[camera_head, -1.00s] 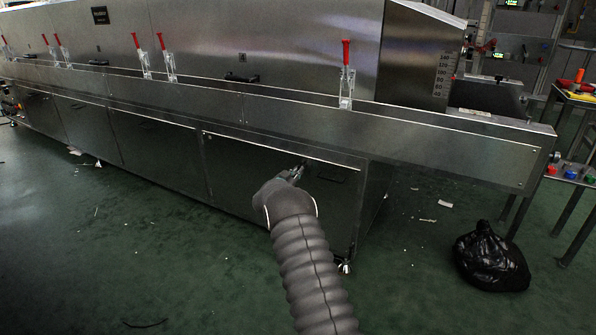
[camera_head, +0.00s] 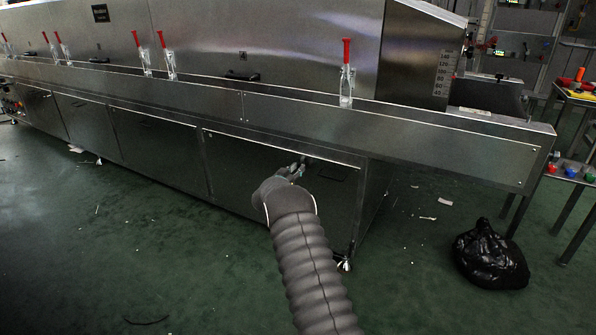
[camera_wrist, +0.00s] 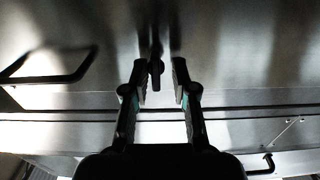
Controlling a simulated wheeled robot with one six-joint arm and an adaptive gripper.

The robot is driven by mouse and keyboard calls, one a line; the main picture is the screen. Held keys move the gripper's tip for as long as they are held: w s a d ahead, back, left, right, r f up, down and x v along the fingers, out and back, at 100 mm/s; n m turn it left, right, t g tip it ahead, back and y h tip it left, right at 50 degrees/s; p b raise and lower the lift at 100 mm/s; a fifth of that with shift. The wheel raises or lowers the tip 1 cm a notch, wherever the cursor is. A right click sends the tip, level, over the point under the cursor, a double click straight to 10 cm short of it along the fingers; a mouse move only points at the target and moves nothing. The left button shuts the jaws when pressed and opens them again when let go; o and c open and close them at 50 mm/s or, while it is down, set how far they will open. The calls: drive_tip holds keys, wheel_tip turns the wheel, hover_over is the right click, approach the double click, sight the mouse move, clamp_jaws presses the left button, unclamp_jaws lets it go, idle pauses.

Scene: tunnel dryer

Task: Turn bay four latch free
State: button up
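A small dark latch (camera_wrist: 156,66) stands out from a brushed steel panel in the wrist view. It sits between the tips of my gripper (camera_wrist: 159,82), with a gap to the finger on each side. The fingers are open and point at the panel. In the head view my gripper (camera_head: 298,170) is in front of the upper part of the rightmost lower panel (camera_head: 240,170) of the dryer. The latch is too small to make out there. No bay number is readable.
A dark bar handle (camera_wrist: 55,75) is at the left in the wrist view. Red-handled clamps (camera_head: 346,75) line the ledge above the panels. A black bag (camera_head: 490,258) lies on the floor at right, near a table (camera_head: 575,100). The green floor in front is mostly clear.

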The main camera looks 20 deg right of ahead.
drive_tip(key=shift+d+f, duration=0.1)
drive_tip(key=shift+d, duration=0.1)
drive_tip(key=shift+s+a, duration=0.1)
drive_tip(key=v, duration=1.2)
